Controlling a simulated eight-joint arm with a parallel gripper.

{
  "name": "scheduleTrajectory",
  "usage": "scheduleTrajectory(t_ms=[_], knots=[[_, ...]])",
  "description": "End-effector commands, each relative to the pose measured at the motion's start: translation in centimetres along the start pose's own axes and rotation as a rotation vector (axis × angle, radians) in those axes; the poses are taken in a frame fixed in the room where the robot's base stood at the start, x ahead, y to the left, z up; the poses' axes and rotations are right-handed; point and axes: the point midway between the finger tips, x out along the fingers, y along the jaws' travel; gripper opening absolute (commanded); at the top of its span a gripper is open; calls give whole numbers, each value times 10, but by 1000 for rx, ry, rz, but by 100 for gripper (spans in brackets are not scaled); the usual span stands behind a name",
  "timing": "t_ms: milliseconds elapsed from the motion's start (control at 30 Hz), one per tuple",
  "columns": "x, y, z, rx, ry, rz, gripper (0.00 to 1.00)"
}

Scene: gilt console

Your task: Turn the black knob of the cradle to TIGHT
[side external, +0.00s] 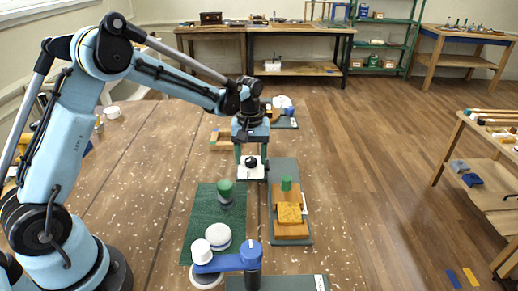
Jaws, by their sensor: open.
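The black knob (251,161) sits on a small white block (247,173), which I take to be the cradle, near the middle of the side external view. My gripper (252,154) points down over the knob. Its green-tipped fingers are open, one to the left of the knob and one to the right. I cannot tell whether either finger touches the knob. The TIGHT marking and the knob's pointer are too small to make out.
A blue clamp-like part (228,262) stands nearer. To the right, a grey board (283,172) carries wooden blocks (288,215). Bare tabletop lies left of the mat.

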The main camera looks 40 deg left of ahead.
Motion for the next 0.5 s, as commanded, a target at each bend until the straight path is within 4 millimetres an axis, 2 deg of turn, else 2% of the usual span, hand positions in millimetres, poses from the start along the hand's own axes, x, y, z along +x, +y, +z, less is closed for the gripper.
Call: scheduleTrajectory(t_ms=[267, 367, 500], knots=[[2, 0, 0, 0, 0, 0, 60], [2, 0, 0, 0, 0, 0, 48], [2, 0, 0, 0, 0, 0, 27]])
